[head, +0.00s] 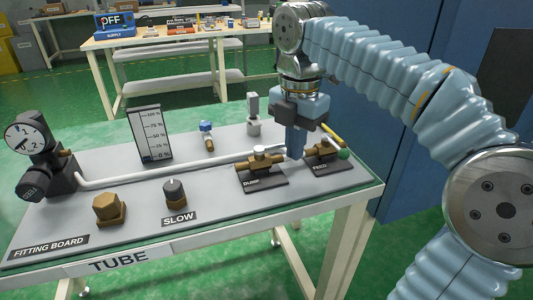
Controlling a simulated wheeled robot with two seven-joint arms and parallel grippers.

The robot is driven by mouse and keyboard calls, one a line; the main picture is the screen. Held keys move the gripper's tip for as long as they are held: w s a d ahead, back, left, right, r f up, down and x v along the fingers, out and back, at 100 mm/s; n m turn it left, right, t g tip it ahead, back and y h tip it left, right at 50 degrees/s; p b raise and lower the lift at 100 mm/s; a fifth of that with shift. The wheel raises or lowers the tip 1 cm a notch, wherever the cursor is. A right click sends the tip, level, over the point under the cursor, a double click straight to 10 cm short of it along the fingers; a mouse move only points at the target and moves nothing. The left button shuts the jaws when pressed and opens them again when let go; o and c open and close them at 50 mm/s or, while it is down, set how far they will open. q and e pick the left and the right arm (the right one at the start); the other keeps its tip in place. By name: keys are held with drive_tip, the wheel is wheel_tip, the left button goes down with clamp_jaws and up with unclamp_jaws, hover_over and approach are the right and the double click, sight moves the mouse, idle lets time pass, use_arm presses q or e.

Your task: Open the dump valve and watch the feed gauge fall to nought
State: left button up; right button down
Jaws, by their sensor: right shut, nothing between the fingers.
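The dump valve (262,160) is a brass fitting on a dark base labelled DUMP, on the grey fitting board (130,215). I cannot make out the position of its handle. A round dial gauge (24,138) with a white face stands at the board's left end; its needle is too small to read surely. My right gripper (296,153) points down, shut and empty, just right of the dump valve and left of the feed valve (322,151). I cannot tell whether it touches either. The feed valve has a yellow handle and a green knob. My left gripper is out of view.
A percent scale (150,132) stands upright behind the white pipe (165,172). A SLOW knob (175,192), a brass fitting (109,208) and a blue-handled valve (207,134) also stand on the board. A blue cabinet (395,110) rises at right.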

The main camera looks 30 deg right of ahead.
wheel_tip(320, 180, up, 7)
drive_tip(key=shift+p, duration=0.4)
idle(0.5)
